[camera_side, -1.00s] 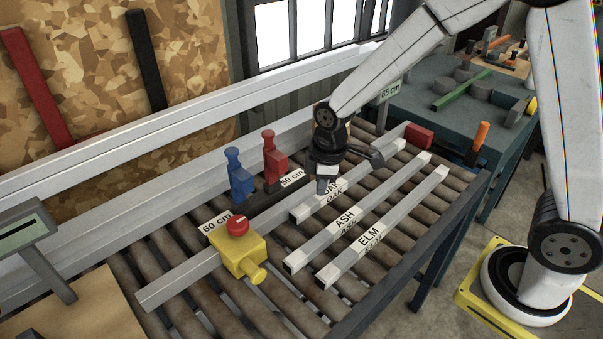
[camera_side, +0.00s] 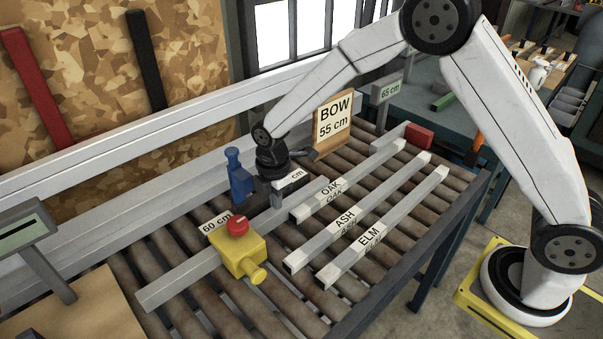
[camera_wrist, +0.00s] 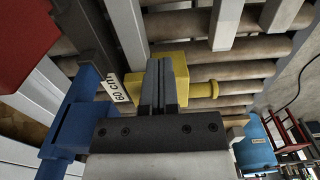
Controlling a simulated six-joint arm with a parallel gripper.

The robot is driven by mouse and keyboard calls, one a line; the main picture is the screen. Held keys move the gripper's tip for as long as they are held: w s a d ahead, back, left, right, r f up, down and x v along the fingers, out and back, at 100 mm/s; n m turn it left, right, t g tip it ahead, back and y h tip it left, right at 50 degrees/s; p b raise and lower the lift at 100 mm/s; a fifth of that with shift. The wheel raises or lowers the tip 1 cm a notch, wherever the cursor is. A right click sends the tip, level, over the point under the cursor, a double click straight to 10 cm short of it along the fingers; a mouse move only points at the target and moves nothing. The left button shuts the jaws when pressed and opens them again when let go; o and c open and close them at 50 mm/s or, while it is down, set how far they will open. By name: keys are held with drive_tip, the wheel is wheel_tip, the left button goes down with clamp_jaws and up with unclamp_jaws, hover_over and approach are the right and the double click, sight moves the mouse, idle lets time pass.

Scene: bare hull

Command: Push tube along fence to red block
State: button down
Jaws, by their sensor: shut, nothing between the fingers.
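A long grey square tube (camera_side: 180,278) lies across the rollers and passes behind a yellow block with a red knob (camera_side: 240,250). Its far end is near the OAK tube (camera_side: 345,180). A red block (camera_side: 418,136) stands at the far right, near the OAK tube's far end. My gripper (camera_side: 277,203) points down over the long tube, between the blue stop (camera_side: 240,180) and the OAK tube; contact cannot be told. In the wrist view my fingers (camera_wrist: 163,62) are shut and empty, with the tube (camera_wrist: 128,35) just left of them. A pale rail (camera_side: 160,210) runs behind.
The ASH tube (camera_side: 350,218) and ELM tube (camera_side: 385,225) lie nearer the front edge. A BOW 55 cm sign (camera_side: 333,122) stands behind the rollers. The red stop (camera_wrist: 22,40) shows in the wrist view beside the blue stop (camera_wrist: 70,130); my arm hides it from the side.

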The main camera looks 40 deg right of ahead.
sight(301, 213)
wheel_tip(301, 213, down, 10)
drive_tip(key=shift+r, duration=0.2)
drive_tip(key=d, duration=0.3)
drive_tip(key=shift+r, duration=0.1)
drive_tip(key=shift+d, duration=0.55)
drive_tip(key=shift+d, duration=1.8)
drive_tip(key=shift+a, duration=0.1)
